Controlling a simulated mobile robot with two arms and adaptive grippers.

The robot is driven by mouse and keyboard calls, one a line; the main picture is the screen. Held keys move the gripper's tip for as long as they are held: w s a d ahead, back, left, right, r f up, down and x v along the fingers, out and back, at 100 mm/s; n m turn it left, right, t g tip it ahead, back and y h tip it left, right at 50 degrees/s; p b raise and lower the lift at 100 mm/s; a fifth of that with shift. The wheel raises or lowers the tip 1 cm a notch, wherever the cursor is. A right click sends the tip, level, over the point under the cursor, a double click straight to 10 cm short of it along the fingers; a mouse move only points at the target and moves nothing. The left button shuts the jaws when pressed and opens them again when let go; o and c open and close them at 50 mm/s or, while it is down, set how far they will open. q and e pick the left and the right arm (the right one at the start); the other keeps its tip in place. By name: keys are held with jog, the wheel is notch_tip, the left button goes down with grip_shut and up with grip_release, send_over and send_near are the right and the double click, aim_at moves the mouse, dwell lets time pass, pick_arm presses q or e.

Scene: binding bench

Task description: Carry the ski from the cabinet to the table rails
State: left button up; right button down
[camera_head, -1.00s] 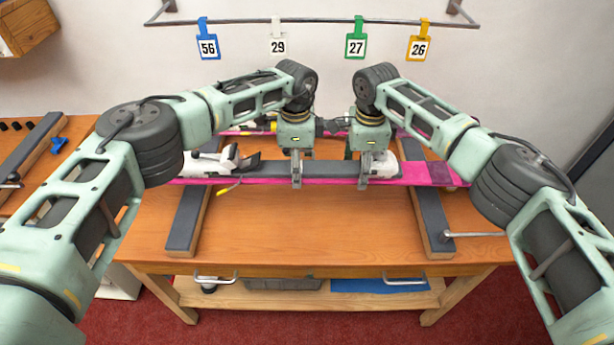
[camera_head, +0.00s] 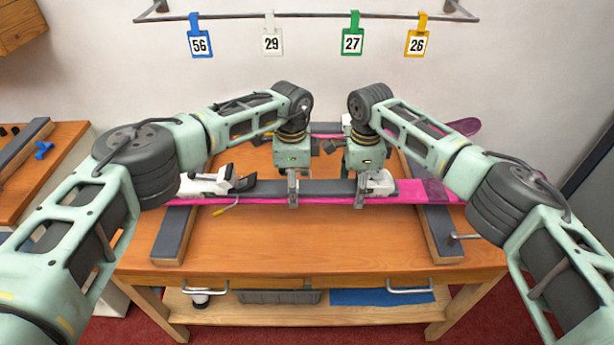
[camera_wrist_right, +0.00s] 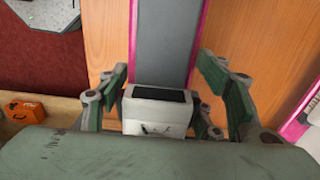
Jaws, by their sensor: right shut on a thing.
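The ski (camera_head: 325,188), pink with a dark grey top and white binding parts, lies level across the table, over the left rail (camera_head: 172,237) and the right rail (camera_head: 441,240). I cannot tell whether it touches the rails. My right gripper (camera_head: 361,190) is shut on the ski at the front white binding part. In the right wrist view its fingers (camera_wrist_right: 165,85) stand on both sides of the ski (camera_wrist_right: 163,45) around that part. My left gripper (camera_head: 293,192) is shut on the ski left of it. Its far finger is hidden.
A second pink ski (camera_head: 462,127) lies behind at the table's back. The orange table (camera_head: 300,240) is clear in front of the ski. A crank handle (camera_head: 475,236) sticks out by the right rail. Number tags hang from a bar (camera_head: 330,17) above. Another bench (camera_head: 60,140) stands left.

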pick_arm(q)
jog(key=shift+d+f+b, duration=0.15)
jog(key=shift+f+b, duration=0.1)
jog(key=shift+b, duration=0.05)
pick_arm(e)
jog(key=shift+w+d+f, duration=0.1)
jog(key=shift+w+f, duration=0.1)
